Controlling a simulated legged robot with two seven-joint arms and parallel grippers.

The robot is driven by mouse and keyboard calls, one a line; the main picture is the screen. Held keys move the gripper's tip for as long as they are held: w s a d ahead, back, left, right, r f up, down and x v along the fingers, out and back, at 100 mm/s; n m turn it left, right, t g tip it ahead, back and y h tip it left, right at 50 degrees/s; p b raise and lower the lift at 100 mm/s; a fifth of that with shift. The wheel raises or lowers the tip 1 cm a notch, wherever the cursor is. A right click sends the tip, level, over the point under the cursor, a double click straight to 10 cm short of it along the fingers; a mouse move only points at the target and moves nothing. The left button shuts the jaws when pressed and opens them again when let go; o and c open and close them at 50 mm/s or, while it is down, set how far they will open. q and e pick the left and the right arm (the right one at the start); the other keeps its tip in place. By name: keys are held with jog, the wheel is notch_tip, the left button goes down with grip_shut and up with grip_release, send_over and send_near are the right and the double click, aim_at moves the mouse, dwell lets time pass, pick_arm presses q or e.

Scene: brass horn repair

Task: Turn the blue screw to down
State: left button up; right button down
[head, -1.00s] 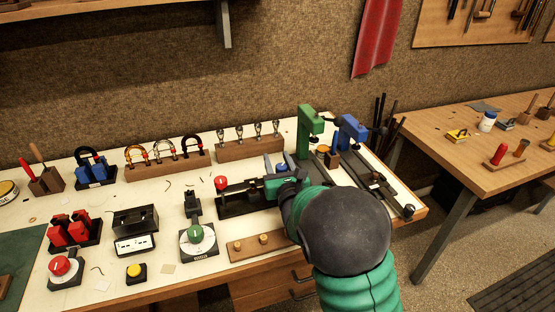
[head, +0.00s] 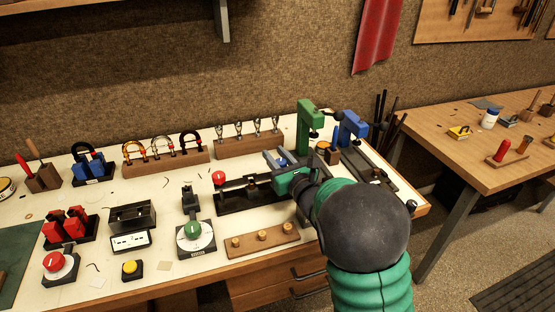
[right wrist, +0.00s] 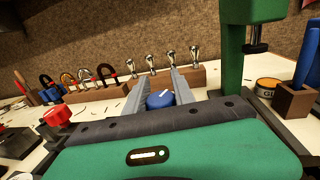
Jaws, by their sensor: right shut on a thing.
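The blue screw (right wrist: 159,101) is a round blue knob with a short white mark, seen in the right wrist view. The mark points up and to the right in that picture. My right gripper (right wrist: 160,84) has its two grey fingers on either side of the knob and is shut on it. In the head view my right gripper (head: 277,156) is over the bench, behind the black fixture, and only a little blue (head: 284,162) shows between its fingers. My own wrist hides the rest there. My left gripper is not in view.
A green clamp (head: 308,116) and a blue clamp (head: 350,127) stand close right of the gripper. A wooden rack (head: 249,146) of metal mouthpieces is behind it. A red knob (head: 218,177) on a black fixture (head: 234,202) is left. A wooden peg board (head: 262,240) lies in front.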

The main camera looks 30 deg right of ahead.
jog(key=n+g+y+b, duration=0.1)
jog(key=n+y+b, duration=0.1)
jog(key=y+b, duration=0.1)
jog(key=a+n+g+y+b, duration=0.1)
jog(key=n+y+b, duration=0.2)
jog(key=y, duration=0.2)
jog(key=a+f+n+g+y+b, duration=0.1)
jog(key=n+y+b, duration=0.2)
jog(key=y, duration=0.1)
jog(key=shift+s+f, duration=0.1)
jog(key=shift+s, duration=0.15)
jog(key=shift+s+a+n+g+y+b, duration=0.15)
jog(key=shift+n+g+y+b, duration=0.45)
jog(key=shift+n+g+y, duration=0.5)
jog(key=shift+s+n+g+y, duration=0.1)
jog(key=shift+n+g+y, duration=0.3)
jog(key=shift+g+y, duration=0.2)
jog(key=shift+s+a+r+n+g+y, duration=0.15)
jog(key=shift+r+n+g+y, duration=0.15)
jog(key=shift+n+g+y, duration=0.6)
jog(key=shift+s+a+n+g+y+p, duration=0.1)
jog(key=shift+s+n+g+y+p, duration=0.1)
jog(key=shift+n+g+y+p, duration=0.7)
jog(key=shift+s+a+n+g+h, duration=0.15)
jog(key=shift+n+g, duration=0.35)
jog(key=shift+g, duration=0.9)
jog(key=shift+s+g, duration=0.1)
jog(key=shift+g, duration=0.2)
